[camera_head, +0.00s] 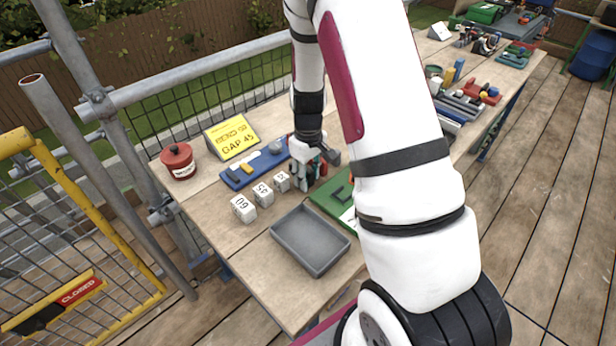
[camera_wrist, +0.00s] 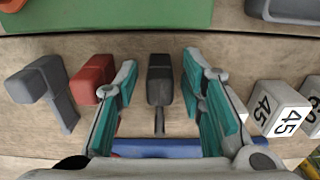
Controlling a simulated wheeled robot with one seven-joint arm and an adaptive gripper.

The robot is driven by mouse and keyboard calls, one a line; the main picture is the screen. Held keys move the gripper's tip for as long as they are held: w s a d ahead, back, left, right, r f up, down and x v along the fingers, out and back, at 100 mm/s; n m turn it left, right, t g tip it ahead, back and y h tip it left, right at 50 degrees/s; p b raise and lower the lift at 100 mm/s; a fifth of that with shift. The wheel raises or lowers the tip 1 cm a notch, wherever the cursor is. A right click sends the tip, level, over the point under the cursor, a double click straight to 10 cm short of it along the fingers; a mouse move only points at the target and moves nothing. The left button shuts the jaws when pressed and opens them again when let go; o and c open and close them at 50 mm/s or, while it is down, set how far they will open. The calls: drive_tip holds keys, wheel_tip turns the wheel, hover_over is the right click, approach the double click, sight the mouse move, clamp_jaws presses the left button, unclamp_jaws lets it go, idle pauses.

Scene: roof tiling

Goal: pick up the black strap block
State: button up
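A black block (camera_wrist: 160,80) with a narrow dark tail lies on the wooden bench in the wrist view. It sits between the two teal-padded fingers of my gripper (camera_wrist: 165,82), with a gap on both sides. My gripper is open and empty, and points down over the bench in the head view (camera_head: 310,178). In the head view I cannot make out the black block, as my gripper and arm cover that spot. A red block (camera_wrist: 92,78) lies just left of the left finger, close to its tip. A grey bent block (camera_wrist: 42,82) lies farther left.
White number cubes (camera_wrist: 280,108) lie right of my gripper. A blue board (camera_head: 250,168) and a green board (camera_head: 328,203) flank the spot. A grey tray (camera_head: 310,240), a red pot (camera_head: 178,161) and a yellow sign (camera_head: 232,138) stand nearby.

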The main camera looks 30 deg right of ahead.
clamp_jaws()
